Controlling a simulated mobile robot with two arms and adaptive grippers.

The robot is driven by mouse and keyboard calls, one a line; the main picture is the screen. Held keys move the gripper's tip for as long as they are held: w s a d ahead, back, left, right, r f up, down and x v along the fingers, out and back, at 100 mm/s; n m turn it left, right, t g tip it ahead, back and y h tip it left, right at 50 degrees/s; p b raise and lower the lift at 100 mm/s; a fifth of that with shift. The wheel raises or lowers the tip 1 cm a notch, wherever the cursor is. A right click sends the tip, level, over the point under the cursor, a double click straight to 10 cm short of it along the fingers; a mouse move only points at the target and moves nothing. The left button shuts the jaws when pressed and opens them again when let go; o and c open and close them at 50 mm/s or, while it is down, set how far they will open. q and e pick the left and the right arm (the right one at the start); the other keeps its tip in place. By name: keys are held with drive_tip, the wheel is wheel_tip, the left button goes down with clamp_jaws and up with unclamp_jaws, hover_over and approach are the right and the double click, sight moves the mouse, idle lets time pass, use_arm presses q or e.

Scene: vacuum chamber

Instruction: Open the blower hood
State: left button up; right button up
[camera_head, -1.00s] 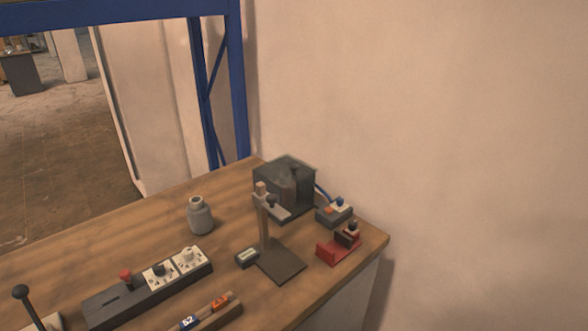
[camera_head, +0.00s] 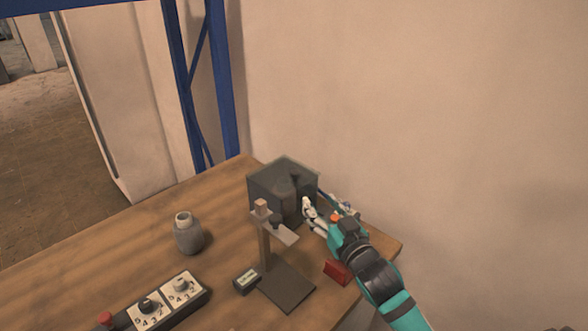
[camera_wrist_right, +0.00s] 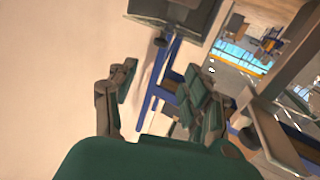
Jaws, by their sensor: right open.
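The blower hood, a dark translucent box (camera_head: 268,184), stands at the back right of the wooden bench and looks closed. A dark shape shows dimly inside it. My right gripper (camera_head: 309,208) is at the hood's right front side, very near it; I cannot tell whether it touches. In the right wrist view the fingers of my right gripper (camera_wrist_right: 163,75) are apart with nothing between them. A dark panel with a pale edge shows at the top of that view; I cannot tell if it is the hood. My left gripper is not in view.
A stand with a post and dark base (camera_head: 287,287) is in front of the hood. A red block (camera_head: 337,272) lies under my right arm, which partly hides a small control box. A grey bottle (camera_head: 187,235) and a dial panel (camera_head: 165,300) are left. The wall is close behind.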

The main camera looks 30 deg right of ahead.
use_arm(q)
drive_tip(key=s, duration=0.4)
use_arm(e)
approach(297, 175)
drive_tip(key=w, duration=0.2)
drive_tip(key=w+p, duration=0.1)
drive_tip(key=w, duration=0.5)
drive_tip(key=shift+d+p, duration=0.3)
drive_tip(key=shift+p, duration=0.05)
drive_tip(key=shift+w, duration=1.15)
drive_tip(key=shift+w+f, duration=0.1)
drive_tip(key=shift+w, duration=0.45)
drive_tip(key=shift+d, duration=0.1)
clamp_jaws()
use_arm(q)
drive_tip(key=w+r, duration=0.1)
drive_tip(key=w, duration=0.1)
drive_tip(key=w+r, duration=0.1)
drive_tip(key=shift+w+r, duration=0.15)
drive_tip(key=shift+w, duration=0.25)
use_arm(e)
drive_tip(key=shift+w+f, duration=0.15)
drive_tip(key=shift+f, duration=0.05)
